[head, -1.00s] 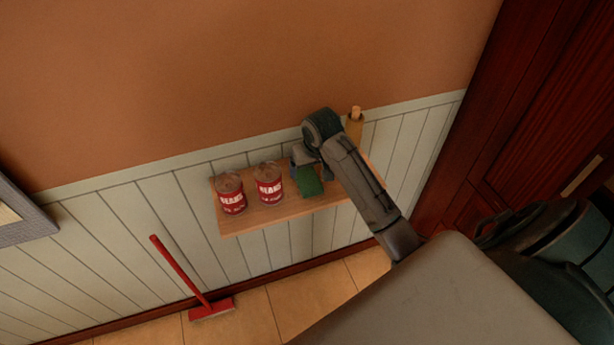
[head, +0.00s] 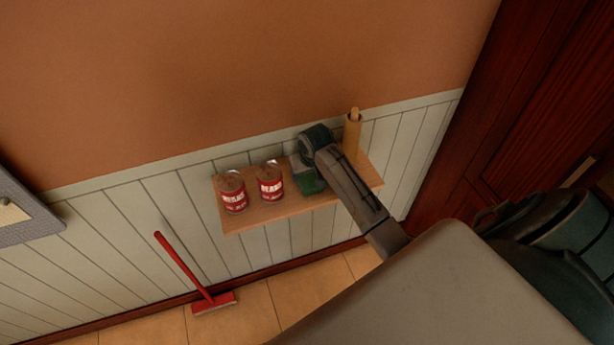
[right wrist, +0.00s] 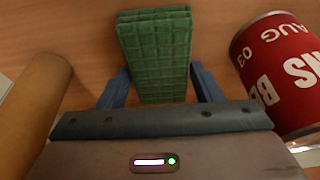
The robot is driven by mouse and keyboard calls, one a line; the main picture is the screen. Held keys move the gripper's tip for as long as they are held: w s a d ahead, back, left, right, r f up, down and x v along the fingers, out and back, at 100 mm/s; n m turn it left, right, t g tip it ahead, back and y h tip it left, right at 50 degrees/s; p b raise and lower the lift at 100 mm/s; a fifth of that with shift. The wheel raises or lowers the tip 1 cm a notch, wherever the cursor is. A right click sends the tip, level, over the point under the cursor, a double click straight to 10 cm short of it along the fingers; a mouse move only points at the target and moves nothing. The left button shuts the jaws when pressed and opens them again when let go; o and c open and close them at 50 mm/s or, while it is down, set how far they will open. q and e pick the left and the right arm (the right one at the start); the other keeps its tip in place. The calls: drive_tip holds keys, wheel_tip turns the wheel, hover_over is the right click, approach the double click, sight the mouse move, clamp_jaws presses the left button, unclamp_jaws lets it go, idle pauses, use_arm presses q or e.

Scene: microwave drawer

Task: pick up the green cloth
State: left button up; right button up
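The green cloth (head: 309,182) is a folded, grid-textured stack on the wooden shelf, to the right of the two red cans. In the head view my right gripper and wrist partly cover it. In the right wrist view the cloth (right wrist: 155,45) reaches in between the blue fingers of my right gripper (right wrist: 160,70). The fingers are open, one on each side of the cloth, and a small gap shows at the left finger. The near end of the cloth is hidden by the gripper body. My left gripper is not in view.
Two red cans (head: 233,194) (head: 270,183) stand on the shelf (head: 255,218) left of the gripper; one can (right wrist: 282,70) is close to its right in the wrist view. A tan cylinder (head: 352,137) stands at the shelf's right end. A red broom (head: 213,303) is below.

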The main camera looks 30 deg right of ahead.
drive_tip(key=c, duration=0.5)
